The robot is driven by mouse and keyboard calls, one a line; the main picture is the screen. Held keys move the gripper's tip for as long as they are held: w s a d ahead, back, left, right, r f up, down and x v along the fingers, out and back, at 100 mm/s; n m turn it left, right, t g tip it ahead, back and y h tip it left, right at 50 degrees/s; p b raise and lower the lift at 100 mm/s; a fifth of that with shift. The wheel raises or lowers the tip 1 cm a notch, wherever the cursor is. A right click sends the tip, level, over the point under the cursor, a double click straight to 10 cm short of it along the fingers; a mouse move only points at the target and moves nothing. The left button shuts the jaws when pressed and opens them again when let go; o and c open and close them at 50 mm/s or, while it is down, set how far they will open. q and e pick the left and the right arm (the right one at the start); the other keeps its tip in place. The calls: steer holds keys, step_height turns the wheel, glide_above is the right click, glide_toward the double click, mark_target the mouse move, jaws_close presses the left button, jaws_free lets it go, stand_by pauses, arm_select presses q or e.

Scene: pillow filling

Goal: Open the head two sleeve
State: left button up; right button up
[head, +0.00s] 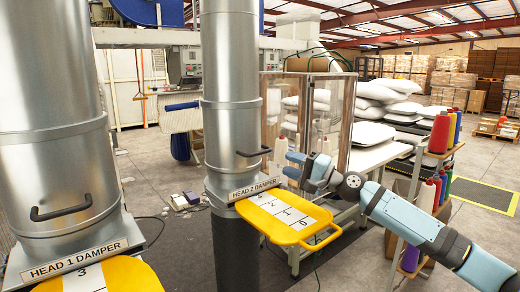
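The head 2 sleeve (232,95) is a tall silver metal cylinder in the middle of the head view. A dark handle (255,152) sticks out on its lower right side. Below it is a label reading HEAD 2 DAMPER (255,188). A yellow damper plate (290,217) with a numbered white scale and a loop handle juts out to the right beneath it. My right gripper (287,164) comes in from the right, just right of the sleeve handle and apart from it. Its fingers look spread, with nothing between them. My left gripper is not in view.
The head 1 pipe (55,120) with its own handle and yellow plate (105,276) stands at the left. Behind my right gripper is a clear-walled cabinet (335,115) beside a table with white pillows (385,95). A rack of thread cones (440,132) stands at the right.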

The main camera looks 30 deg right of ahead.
mark_target(261, 153)
steer(key=p+x, duration=0.3)
steer(key=x, duration=0.6)
steer(key=shift+r+p, duration=0.15)
steer(key=shift+p, duration=0.15)
steer(key=shift+w+a, duration=0.25)
steer(key=shift+w, duration=0.1)
jaws_close()
